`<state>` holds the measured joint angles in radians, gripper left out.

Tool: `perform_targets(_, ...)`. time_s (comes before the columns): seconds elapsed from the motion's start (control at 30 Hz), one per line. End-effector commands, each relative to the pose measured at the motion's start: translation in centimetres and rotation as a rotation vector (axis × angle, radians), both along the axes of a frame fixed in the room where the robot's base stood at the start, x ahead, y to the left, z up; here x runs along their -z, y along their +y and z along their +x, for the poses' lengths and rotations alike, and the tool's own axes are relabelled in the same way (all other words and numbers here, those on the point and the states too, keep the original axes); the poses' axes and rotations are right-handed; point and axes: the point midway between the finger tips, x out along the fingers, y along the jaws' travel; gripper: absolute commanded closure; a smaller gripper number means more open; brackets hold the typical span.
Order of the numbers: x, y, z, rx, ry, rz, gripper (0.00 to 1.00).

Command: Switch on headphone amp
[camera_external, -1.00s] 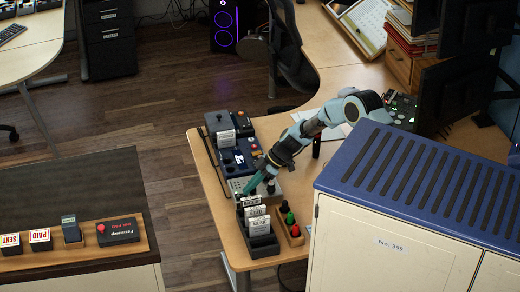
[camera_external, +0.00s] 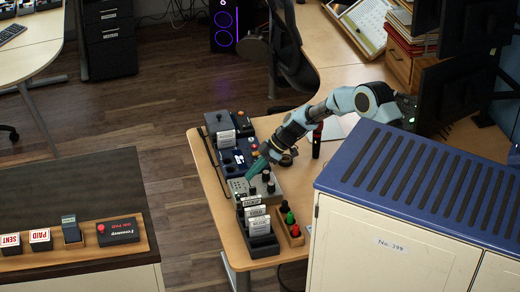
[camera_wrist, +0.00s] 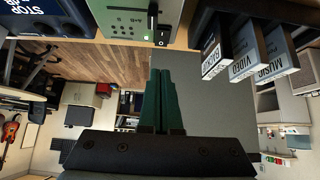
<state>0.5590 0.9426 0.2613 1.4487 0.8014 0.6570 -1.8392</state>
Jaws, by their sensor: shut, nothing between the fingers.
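A grey box with black knobs, which I take for the headphone amp (camera_external: 276,190), stands on the desk between the dark blue unit and the card holder. No name on it is readable. I cannot tell the switch's position. My gripper (camera_external: 249,179) is shut and empty, just above the amp's left side in the external view. Its green fingers (camera_wrist: 163,72) appear below the panel in the wrist view; contact is unclear.
A black holder (camera_external: 262,250) with several label cards stands in front of the amp. A wooden tray (camera_external: 297,241) with red, green and black pieces is beside it. A dark blue unit (camera_external: 230,160) lies behind. A blue-topped cabinet (camera_external: 420,180) blocks the right.

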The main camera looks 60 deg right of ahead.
Motion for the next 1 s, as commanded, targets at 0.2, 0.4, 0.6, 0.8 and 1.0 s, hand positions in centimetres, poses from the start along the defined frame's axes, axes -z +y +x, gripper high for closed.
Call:
perform_targets(0.2, -2.5, -3.2, -3.0, 0.006, -0.001, -0.002, 1.00)
perform_targets(0.4, -4.5, -4.8, -4.6, 0.004, 0.001, -0.002, 1.00)
perform_targets(0.6, -5.3, -5.3, -5.2, 0.003, 0.002, -0.001, 1.00)
perform_targets(0.8, -5.3, -5.3, -5.2, 0.003, 0.002, -0.001, 1.00)
perform_targets(1.0, -5.3, -4.2, -5.9, 0.012, 0.037, -0.005, 1.00)
